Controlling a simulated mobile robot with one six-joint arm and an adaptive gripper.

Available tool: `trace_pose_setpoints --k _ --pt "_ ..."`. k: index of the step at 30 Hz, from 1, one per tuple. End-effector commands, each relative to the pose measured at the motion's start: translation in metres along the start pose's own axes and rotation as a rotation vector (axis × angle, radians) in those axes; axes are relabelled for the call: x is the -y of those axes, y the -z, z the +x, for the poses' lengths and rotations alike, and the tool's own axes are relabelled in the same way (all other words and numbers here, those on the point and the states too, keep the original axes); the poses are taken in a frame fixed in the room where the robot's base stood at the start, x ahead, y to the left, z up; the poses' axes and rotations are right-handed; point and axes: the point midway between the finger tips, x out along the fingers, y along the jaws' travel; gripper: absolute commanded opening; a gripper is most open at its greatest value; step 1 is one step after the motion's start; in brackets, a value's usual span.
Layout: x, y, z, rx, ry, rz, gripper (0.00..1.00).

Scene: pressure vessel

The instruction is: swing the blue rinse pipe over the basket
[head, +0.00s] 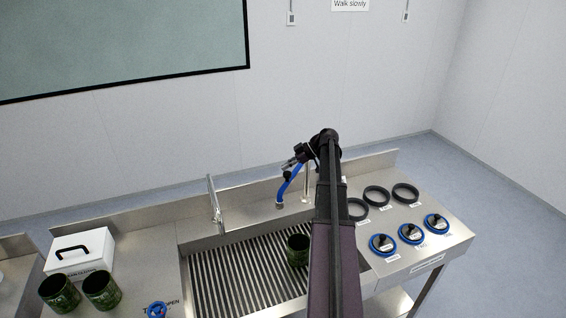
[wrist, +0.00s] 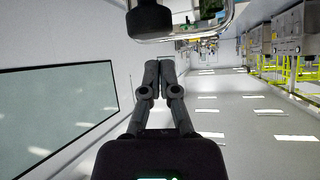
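The blue rinse pipe (head: 288,187) rises from the back ledge of the steel sink and leans right. Its upper end meets or passes behind my gripper (head: 289,163) in the head view, and I cannot tell whether they touch. My gripper also shows in the wrist view (wrist: 160,66), with its two dark fingers close together and no blue pipe visible between them. The slatted basin floor (head: 230,275) lies in front of and below the pipe. No separate basket can be made out. A dark green cylinder (head: 298,250) stands on the slats, partly hidden by my arm.
A steel faucet (head: 214,200) stands left of the pipe. Black rings (head: 405,193) and blue-rimmed round parts (head: 411,233) lie on the right counter. A white box (head: 80,255) and two green cylinders (head: 101,290) stand at the left. The air above the left slats is clear.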

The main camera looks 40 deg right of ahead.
Motion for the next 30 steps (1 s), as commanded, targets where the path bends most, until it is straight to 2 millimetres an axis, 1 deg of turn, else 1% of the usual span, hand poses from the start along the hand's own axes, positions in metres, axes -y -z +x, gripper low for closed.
trace_pose_setpoints --k 1,12,18,30 --pt "0.004 0.012 -0.008 0.023 -0.026 0.019 0.0" --pt "0.006 0.034 -0.035 0.176 -0.227 0.144 0.0" --pt "0.006 0.037 -0.042 0.215 -0.286 0.172 0.0" --pt "0.005 0.036 -0.042 0.221 -0.296 0.177 0.0"
